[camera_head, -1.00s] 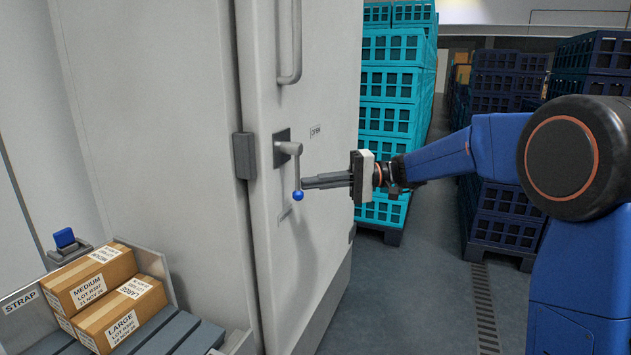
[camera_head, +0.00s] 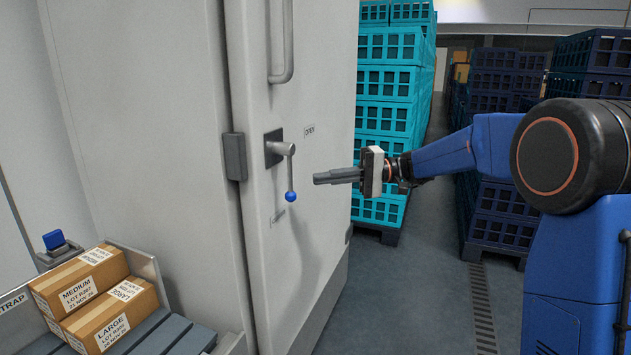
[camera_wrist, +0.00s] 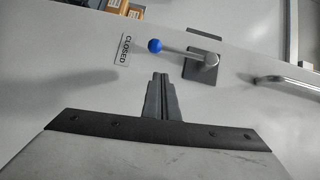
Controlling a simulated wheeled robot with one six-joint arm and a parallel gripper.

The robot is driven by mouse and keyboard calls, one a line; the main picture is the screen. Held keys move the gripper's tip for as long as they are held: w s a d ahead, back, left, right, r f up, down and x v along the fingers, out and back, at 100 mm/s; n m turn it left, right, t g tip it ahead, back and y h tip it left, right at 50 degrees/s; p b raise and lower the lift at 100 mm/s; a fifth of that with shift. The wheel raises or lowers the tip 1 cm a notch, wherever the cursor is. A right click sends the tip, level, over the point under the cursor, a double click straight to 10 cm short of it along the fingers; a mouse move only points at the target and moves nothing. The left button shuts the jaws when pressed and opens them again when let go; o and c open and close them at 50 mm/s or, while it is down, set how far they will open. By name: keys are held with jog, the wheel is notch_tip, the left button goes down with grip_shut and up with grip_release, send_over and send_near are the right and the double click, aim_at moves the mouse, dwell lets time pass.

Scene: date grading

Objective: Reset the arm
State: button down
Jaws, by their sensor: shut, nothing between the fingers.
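My gripper (camera_head: 318,179) is shut and empty in the head view, its fingers pointing left at the pale grey door (camera_head: 300,230). It is to the right of the door's lever handle (camera_head: 290,172), apart from it. The lever hangs down and ends in a blue ball (camera_head: 291,197). In the wrist view my gripper (camera_wrist: 160,78) shows its fingers together, with the lever (camera_wrist: 185,50) and blue ball (camera_wrist: 155,46) beyond the tips. A "CLOSED" label (camera_wrist: 125,49) is beside the ball, and an "OPEN" label (camera_head: 309,131) is above right of the lever in the head view.
A long grab handle (camera_head: 283,45) is higher on the door. Turquoise crates (camera_head: 385,110) stand stacked behind it, and dark blue crates (camera_head: 497,220) stand behind my arm. Two cartons, one marked MEDIUM (camera_head: 80,280) and one LARGE (camera_head: 112,318), lie at lower left. Floor (camera_head: 400,300) is clear between.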

jog(key=v, duration=0.7)
jog(key=s+d+f+m+t+h, duration=0.1)
jog(key=s+d+f+t+h, duration=0.2)
jog(key=s, duration=0.7)
jog(key=s+d+f+m+h, duration=0.15)
jog(key=s+f+h, duration=0.3)
jog(key=s, duration=0.55)
jog(key=s+d+f+t+h, duration=0.3)
jog(key=s+d+f, duration=0.3)
jog(key=s+d, duration=0.3)
jog(key=s+d+f+m+t+h, duration=0.1)
jog(key=s+d+f+t+h, duration=0.2)
jog(key=s+d+f+h, duration=0.3)
jog(key=s+d, duration=0.3)
jog(key=shift+d+f, duration=0.35)
jog(key=shift+d, duration=0.05)
jog(key=shift+s, duration=0.15)
